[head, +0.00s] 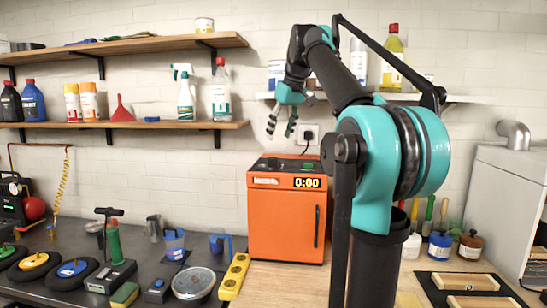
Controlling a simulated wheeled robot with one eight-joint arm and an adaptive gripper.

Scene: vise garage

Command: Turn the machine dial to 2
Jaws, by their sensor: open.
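The orange machine (286,218) stands on the counter against the white brick wall. Its display (307,183) reads 0:00. Its dark sloped top panel carries a green round part (308,166) and a dark knob-like part (272,162). I cannot tell for sure which one is the dial, and no dial numbers are readable. My gripper (281,131) is open and empty, pointing down. In the picture it appears a little above the machine's top, apart from it.
A yellow power strip (234,277) lies left of the machine. Jugs, a round metal tin (194,283) and tools crowd the left counter. Shelves (130,125) with bottles hang at left. My arm covers the area right of the machine. A wood block (465,282) lies at right.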

